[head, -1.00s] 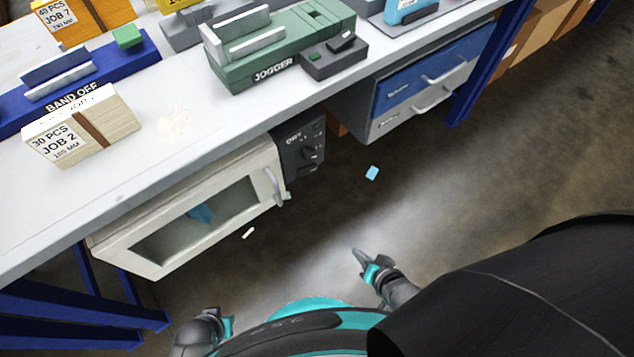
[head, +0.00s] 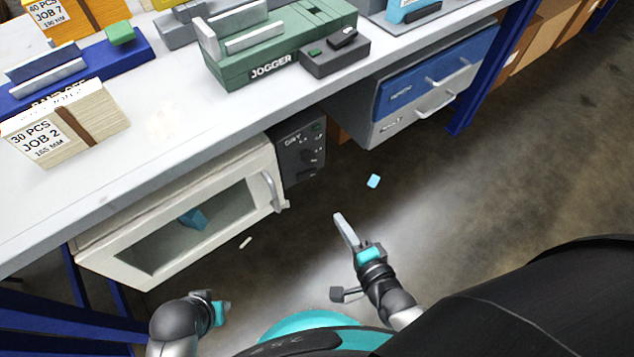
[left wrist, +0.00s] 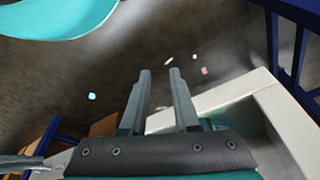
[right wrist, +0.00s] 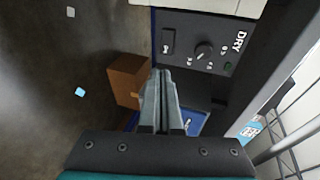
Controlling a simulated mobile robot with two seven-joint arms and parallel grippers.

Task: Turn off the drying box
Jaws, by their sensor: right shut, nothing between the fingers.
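The drying box (head: 262,165) is a cream cabinet with a windowed, closed door, hanging under the table. A blue object (head: 193,218) shows behind the glass. Its dark control panel (head: 290,172), marked DRY, is right of the door. In the right wrist view the panel (right wrist: 185,75) carries a round knob (right wrist: 204,51), a small switch (right wrist: 168,42) and a green spot (right wrist: 228,66). My right gripper (head: 340,217) is shut and empty, below and right of the panel, apart from it. My left gripper (head: 222,308) is low, in front of the box; its fingers (left wrist: 158,75) are apart and empty.
The table (head: 190,120) overhangs the box, with a green jogger (head: 290,45) and a paper stack (head: 70,130) on it. A blue-fronted drawer unit (head: 435,85) hangs to the right. Blue table legs (head: 490,75) stand at the sides. The floor in front is mostly clear, with small scraps (head: 374,181).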

